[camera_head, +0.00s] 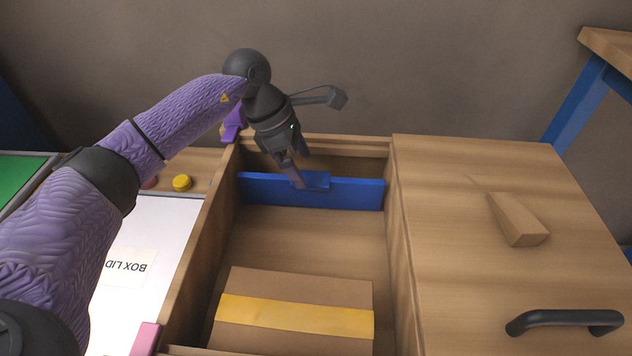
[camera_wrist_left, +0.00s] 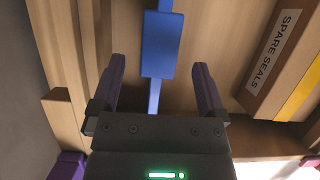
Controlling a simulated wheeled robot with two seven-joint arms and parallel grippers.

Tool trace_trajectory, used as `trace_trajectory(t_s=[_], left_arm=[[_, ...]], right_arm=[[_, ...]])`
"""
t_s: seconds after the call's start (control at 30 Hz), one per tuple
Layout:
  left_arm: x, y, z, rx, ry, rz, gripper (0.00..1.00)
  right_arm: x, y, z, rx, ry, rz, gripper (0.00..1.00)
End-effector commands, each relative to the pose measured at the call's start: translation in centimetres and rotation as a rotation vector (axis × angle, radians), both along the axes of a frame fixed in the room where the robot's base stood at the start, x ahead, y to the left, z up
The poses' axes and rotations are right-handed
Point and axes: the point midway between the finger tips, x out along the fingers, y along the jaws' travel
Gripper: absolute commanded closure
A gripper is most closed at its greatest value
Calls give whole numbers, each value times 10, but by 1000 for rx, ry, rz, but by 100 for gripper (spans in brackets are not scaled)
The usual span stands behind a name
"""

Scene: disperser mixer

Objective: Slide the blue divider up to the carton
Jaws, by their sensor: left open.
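The blue divider (camera_head: 350,193) stands upright across the far part of the wooden drawer, with a thicker block at its middle. The brown carton (camera_head: 300,283) with a yellow band lies at the drawer's near end, with bare floor between it and the divider. My left gripper (camera_head: 299,168) is open at the divider's middle. In the left wrist view, the open fingers (camera_wrist_left: 159,64) are on either side of the divider's blue block (camera_wrist_left: 161,40), with a gap on both sides. The carton's "SPARE SEALS" label (camera_wrist_left: 274,50) shows there too. My right gripper is not in view.
The wooden drawer's walls (camera_head: 398,230) bound the divider and carton. Right of it are a wooden top with a wedge block (camera_head: 517,220) and a black handle (camera_head: 565,321). Left are a white box lid (camera_head: 150,235) and a yellow knob (camera_head: 182,183).

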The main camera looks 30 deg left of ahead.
Motion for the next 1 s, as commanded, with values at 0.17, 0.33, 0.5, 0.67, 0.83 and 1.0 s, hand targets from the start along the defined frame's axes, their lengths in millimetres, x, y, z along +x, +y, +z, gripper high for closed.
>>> trace_trajectory(t_s=[0.17, 0.33, 0.5, 0.67, 0.83, 1.0], left_arm=[[7, -14, -44, -1, 6, -1, 6], [8, -17, -44, -1, 0, 0, 6], [8, -16, -43, 0, -1, 0, 21], [8, -16, -43, -1, 0, 0, 55], [8, -16, -43, -1, 0, 0, 91], [8, -16, -43, -1, 0, 1, 100]], right_arm=[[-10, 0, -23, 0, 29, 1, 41], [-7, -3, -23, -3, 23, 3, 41], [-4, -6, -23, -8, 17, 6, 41], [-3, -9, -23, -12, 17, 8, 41], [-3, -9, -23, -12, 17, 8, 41], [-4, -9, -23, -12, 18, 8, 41]])
